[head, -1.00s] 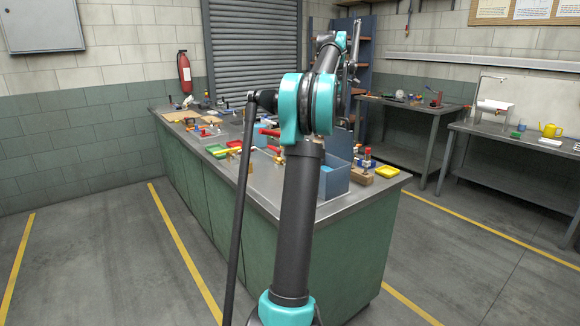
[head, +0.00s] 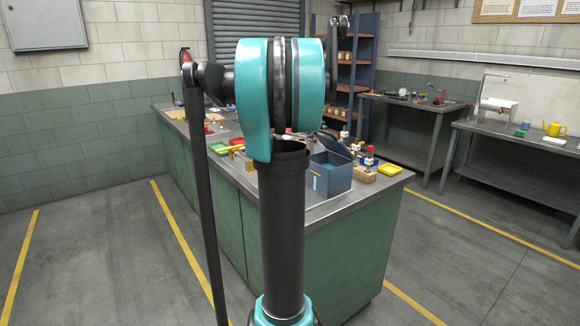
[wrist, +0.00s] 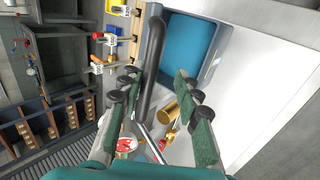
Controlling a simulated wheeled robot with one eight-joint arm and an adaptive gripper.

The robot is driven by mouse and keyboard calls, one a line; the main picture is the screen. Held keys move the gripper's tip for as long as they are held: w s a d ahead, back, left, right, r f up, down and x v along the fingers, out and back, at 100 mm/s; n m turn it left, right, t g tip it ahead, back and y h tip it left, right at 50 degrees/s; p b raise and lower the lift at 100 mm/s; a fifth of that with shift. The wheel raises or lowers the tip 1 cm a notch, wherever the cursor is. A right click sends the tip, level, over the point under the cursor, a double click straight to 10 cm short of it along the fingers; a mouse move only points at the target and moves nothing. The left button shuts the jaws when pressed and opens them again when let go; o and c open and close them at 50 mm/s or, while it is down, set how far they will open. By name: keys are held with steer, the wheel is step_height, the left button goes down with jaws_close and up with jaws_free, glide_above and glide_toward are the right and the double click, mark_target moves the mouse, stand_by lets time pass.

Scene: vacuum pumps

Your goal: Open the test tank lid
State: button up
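The test tank (head: 328,183) is a blue-grey box with a pale label, near the right end of the green bench. In the head view my arm hides the gripper.
A brass cylinder (wrist: 165,108) lies in the wrist view beyond my fingers. The floor around the bench is clear.

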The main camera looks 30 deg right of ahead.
steer(key=shift+a+f+h, duration=2.2)
steer(key=shift+f+h, duration=1.7)
steer(key=shift+f, duration=1.3)
steer(key=v, duration=0.8)
steer(key=shift+s+a+t, duration=0.15)
steer(key=shift+s+t, duration=0.2)
steer(key=shift+t, duration=0.05)
steer(key=shift+f, duration=0.15)
